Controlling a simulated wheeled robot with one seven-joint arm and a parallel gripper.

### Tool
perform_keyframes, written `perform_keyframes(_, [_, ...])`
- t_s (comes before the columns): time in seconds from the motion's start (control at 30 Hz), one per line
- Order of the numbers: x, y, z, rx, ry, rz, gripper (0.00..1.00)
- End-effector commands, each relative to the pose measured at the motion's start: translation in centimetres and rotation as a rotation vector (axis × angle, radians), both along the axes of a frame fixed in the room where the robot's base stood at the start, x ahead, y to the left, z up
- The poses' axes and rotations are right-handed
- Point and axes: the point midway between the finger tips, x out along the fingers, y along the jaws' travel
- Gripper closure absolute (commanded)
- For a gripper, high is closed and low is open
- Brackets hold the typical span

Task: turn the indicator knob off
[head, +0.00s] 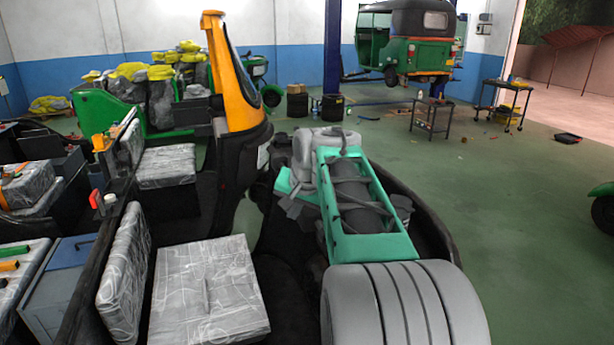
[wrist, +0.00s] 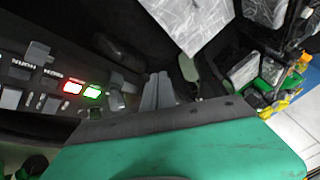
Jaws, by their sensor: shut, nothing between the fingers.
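In the wrist view, a dark control panel (wrist: 28,72) with several grey switches fills the left side. A grey lever-like switch (wrist: 38,51) stands near its upper part. A red light (wrist: 73,87) and a green light (wrist: 93,92) are lit side by side. I cannot tell for sure which control is the indicator knob; the labels are too blurred to read. My gripper (wrist: 158,90) shows as two grey fingers close together, shut and empty, to the right of the lit lights. I see no clear contact with the panel. The head view does not clearly show the panel or my gripper.
A green body panel (wrist: 180,150) with a dark riveted edge lies below my gripper. Plastic-wrapped seats (head: 208,285) and an orange-and-black rickshaw front post (head: 232,75) stand at left in the head view. Green floor (head: 500,200) is open at right.

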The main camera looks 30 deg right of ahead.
Motion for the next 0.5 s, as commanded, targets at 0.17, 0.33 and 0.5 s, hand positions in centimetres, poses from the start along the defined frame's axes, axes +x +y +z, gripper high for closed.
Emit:
perform_keyframes(0.17, [1.9,-10.6,4.7,0.053,-0.092,-0.223,1.0])
perform_keyframes(0.33, [2.5,-12.6,4.6,0.064,-0.112,-0.264,1.0])
perform_keyframes(0.5, [4.1,-13.1,2.3,0.064,-0.109,-0.262,1.0])
